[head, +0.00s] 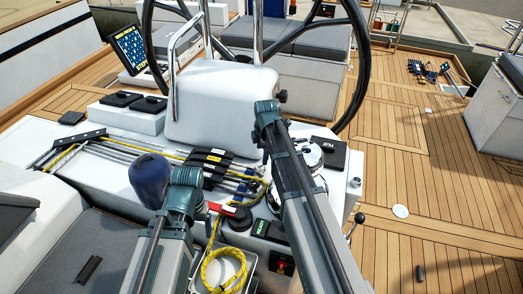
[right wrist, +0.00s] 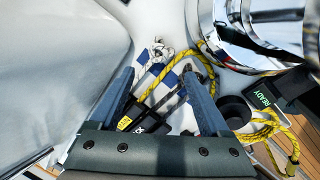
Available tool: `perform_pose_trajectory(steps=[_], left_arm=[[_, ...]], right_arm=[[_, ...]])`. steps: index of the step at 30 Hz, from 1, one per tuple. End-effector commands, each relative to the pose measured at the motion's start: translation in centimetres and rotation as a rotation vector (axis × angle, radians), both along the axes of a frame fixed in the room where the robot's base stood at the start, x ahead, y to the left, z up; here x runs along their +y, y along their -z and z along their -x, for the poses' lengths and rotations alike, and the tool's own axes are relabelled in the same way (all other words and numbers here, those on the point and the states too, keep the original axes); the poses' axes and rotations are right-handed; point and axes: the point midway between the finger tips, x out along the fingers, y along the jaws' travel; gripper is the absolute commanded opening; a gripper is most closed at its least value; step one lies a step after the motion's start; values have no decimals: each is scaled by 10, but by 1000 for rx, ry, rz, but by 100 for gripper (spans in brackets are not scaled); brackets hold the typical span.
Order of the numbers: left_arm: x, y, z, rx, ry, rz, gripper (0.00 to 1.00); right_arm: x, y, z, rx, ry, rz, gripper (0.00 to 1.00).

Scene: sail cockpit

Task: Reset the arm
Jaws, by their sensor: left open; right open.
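My left arm comes in at lower left of centre in the head view, and its gripper (head: 186,176) is beside a dark blue rounded object (head: 149,180). Its fingertips are hard to make out. My right arm reaches further forward, its gripper (head: 266,110) in front of the white pedestal (head: 212,105). In the right wrist view my right gripper (right wrist: 160,75) is open. Its two fingers stand apart, with the yellow line (right wrist: 158,82) and a black clutch (right wrist: 138,122) visible beyond and between them. I see nothing held there.
A large black steering wheel (head: 364,62) stands behind the pedestal. A chrome winch (head: 308,152) is close to my right arm. Below lie black rope clutches (head: 208,160), a red handle (head: 222,208) and a coiled yellow line (head: 222,270) in a bin. Open teak deck (head: 440,190) lies at right.

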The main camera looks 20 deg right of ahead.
Motion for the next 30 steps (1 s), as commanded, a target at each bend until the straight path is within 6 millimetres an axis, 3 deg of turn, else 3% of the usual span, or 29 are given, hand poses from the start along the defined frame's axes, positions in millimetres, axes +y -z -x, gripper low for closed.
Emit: perform_pose_trajectory(steps=[1,5,22,26,30], left_arm=[[0,-13,0,0,0,0,80],[0,-20,0,0,0,0,80],[0,-19,0,0,0,0,80],[0,-19,0,0,0,0,80],[0,-19,0,0,0,0,80]], right_arm=[[0,-13,2,0,0,0,80],[0,-20,4,0,0,0,80],[1,-19,6,2,6,-1,80],[20,-19,24,19,82,-14,80],[60,-17,68,60,288,-39,80]])
